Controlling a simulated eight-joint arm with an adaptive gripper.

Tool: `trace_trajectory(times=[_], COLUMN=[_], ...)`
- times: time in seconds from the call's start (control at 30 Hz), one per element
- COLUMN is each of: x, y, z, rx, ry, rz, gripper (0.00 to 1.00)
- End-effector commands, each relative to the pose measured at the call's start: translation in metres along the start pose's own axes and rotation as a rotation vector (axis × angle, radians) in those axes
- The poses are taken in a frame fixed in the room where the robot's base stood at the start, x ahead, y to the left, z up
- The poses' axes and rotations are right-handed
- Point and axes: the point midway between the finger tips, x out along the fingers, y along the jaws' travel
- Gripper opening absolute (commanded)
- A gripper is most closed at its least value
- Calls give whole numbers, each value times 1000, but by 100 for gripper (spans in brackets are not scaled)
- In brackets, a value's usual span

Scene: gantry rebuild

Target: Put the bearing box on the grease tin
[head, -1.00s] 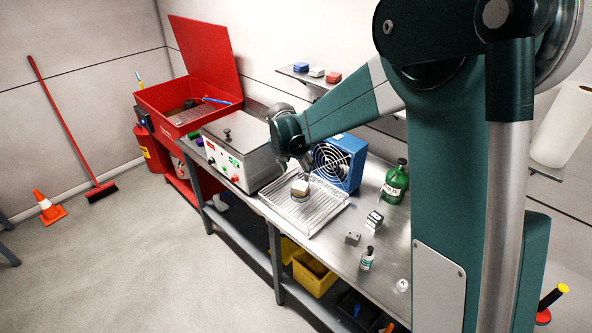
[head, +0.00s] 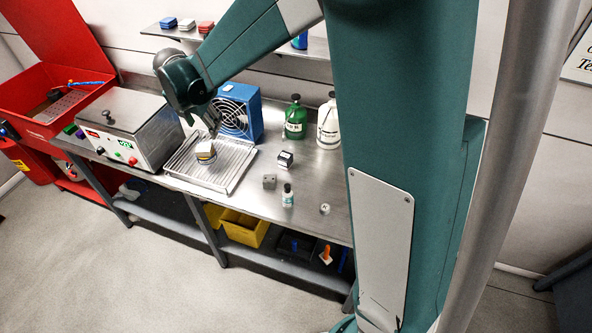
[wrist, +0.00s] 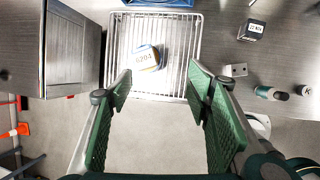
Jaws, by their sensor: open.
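The bearing box (head: 205,148), a small pale box marked 6204, sits on top of the round grease tin (head: 207,159) on the wire rack tray. In the wrist view the box (wrist: 147,57) covers most of the tin; only a yellow and blue edge of the tin shows around it. My gripper (wrist: 159,88) is open and empty, its green fingers wide apart. In the wrist view the box lies beyond the fingertips, between their lines and touching neither. In the head view my gripper is above the box, its fingers partly hidden.
The wire rack (head: 222,184) stands on the steel bench. A blue fan unit (head: 240,112) is behind it and a steel machine (head: 130,127) to its left. Right of it are a black-and-white box (head: 285,159), a grey block (head: 269,181), a small bottle (head: 287,196) and a green bottle (head: 295,118).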

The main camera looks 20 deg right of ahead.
Motion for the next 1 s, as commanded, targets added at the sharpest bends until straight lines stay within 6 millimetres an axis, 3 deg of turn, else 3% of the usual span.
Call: trace_trajectory(times=[0.4, 1.0], x=[-72, -150], y=[-72, -175], z=[4, -17], rx=[451, 1105], ry=[7, 44], rz=[48, 114], gripper=[50, 50])
